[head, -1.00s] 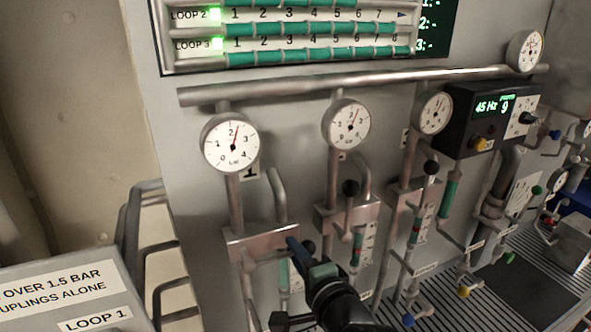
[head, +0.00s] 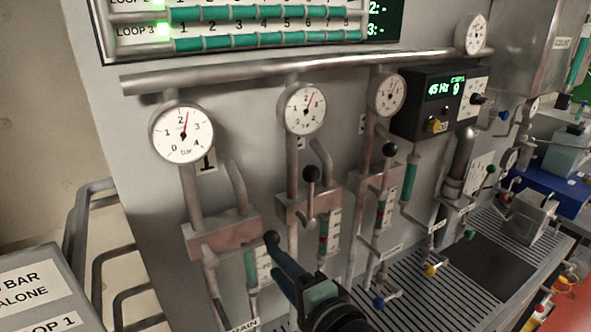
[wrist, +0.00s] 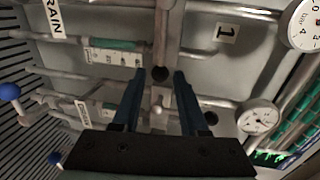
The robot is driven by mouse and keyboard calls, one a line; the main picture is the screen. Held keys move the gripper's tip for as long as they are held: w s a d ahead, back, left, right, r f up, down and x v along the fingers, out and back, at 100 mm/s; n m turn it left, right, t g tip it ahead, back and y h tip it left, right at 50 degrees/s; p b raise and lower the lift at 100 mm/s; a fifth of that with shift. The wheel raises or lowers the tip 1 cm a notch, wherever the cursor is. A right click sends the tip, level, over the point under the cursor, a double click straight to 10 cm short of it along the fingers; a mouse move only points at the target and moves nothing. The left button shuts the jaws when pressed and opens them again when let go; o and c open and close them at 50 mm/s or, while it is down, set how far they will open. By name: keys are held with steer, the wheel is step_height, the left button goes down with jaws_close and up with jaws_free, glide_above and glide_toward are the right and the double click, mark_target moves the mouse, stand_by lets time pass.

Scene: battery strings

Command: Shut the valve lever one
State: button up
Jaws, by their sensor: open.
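Valve lever one shows in the wrist view as a black ball knob (wrist: 160,73), seen end-on between my two fingertips. My gripper (wrist: 160,76) is open, with one blue finger on each side of the knob; I cannot tell whether either finger touches it. In the head view my gripper (head: 276,247) is in front of the right end of the first valve block (head: 222,234), below gauge one (head: 182,132). It hides most of the lever there. Gauge one's red needle points a little past 2. The "1" label (head: 207,161) is beside the gauge's pipe.
Lever two (head: 311,175) and lever three (head: 390,150) stand upright with black knobs, to the right of my gripper. A horizontal pipe (head: 240,71) runs above the gauges. A metal railing (head: 88,215) and a sign box (head: 35,290) are at left.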

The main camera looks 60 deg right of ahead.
steer(key=b+v, duration=0.1)
steer(key=v, duration=0.4)
stand_by(0.5)
steer(key=w+a+r+n+t+y, duration=0.1)
steer(key=w+a+r+n+t, duration=0.2)
steer(key=w+a+r+n, duration=0.5)
steer(key=w+a+r+n+t+y, duration=0.1)
steer(key=w+a+r+n+t, duration=0.4)
steer(key=r, duration=0.5)
steer(key=s+a+r+n+t+y+b, duration=0.1)
steer(key=a+r+n+t+y, duration=0.4)
steer(key=a+r+n, duration=0.6)
steer(key=s+a+r+y, duration=0.1)
steer(key=a+r, duration=0.4)
steer(key=a, duration=0.2)
steer(key=shift+s+a+r+t+b, duration=0.3)
steer(key=shift+a+r+t, duration=0.05)
steer(key=shift+r+t, duration=0.05)
steer(key=shift+s, duration=0.1)
